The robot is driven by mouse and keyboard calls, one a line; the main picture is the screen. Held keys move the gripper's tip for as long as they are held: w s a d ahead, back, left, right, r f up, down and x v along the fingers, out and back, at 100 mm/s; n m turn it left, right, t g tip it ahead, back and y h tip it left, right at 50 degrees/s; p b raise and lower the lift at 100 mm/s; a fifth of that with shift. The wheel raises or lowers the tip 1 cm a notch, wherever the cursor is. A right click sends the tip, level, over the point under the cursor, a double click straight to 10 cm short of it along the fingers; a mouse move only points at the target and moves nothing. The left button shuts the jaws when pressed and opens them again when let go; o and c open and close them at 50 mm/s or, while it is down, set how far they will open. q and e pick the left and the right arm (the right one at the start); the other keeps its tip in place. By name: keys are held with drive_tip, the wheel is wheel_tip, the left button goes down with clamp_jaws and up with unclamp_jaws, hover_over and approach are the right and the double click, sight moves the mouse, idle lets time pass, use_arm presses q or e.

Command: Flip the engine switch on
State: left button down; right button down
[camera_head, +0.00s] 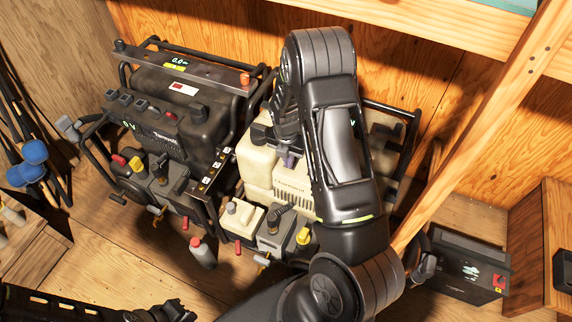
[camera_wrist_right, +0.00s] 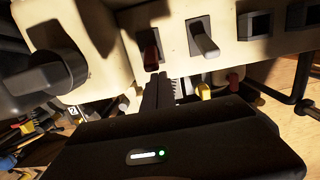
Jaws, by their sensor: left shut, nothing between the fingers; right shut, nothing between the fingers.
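The cream generator (camera_head: 258,168) stands at the middle, partly hidden by my right arm. In the right wrist view its cream panel (camera_wrist_right: 120,70) carries a dark red rocker switch (camera_wrist_right: 150,50) and a grey switch (camera_wrist_right: 203,38) beside it. No readable label shows which one is the engine switch. My right gripper (camera_wrist_right: 160,82) is shut and empty, its tips just below the red switch; I cannot tell whether they touch. In the head view it points down over the generator, mostly hidden by the wrist. My left gripper (camera_head: 180,313) is shut and empty at the bottom edge.
A black generator (camera_head: 180,110) with a tube frame stands to the left. Blue-headed tools (camera_head: 33,152) lean at far left.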

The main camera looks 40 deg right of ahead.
drive_tip(key=shift+w+d+r+g+y+b, duration=0.2)
drive_tip(key=shift+d+g+y+b, duration=0.15)
drive_tip(key=shift+y+b, duration=0.15)
idle(0.5)
drive_tip(key=shift+d, duration=0.2)
drive_tip(key=shift+w+d+r+b, duration=0.35)
drive_tip(key=shift+d+b, duration=0.25)
drive_tip(key=shift+b, duration=0.1)
drive_tip(key=shift+w+d+r+b, duration=0.1)
drive_tip(key=shift+w+d+b, duration=0.2)
drive_tip(key=shift+d, duration=0.25)
drive_tip(key=shift+r, duration=0.2)
drive_tip(key=shift+r+p, duration=0.6)
drive_tip(key=shift+r, duration=0.1)
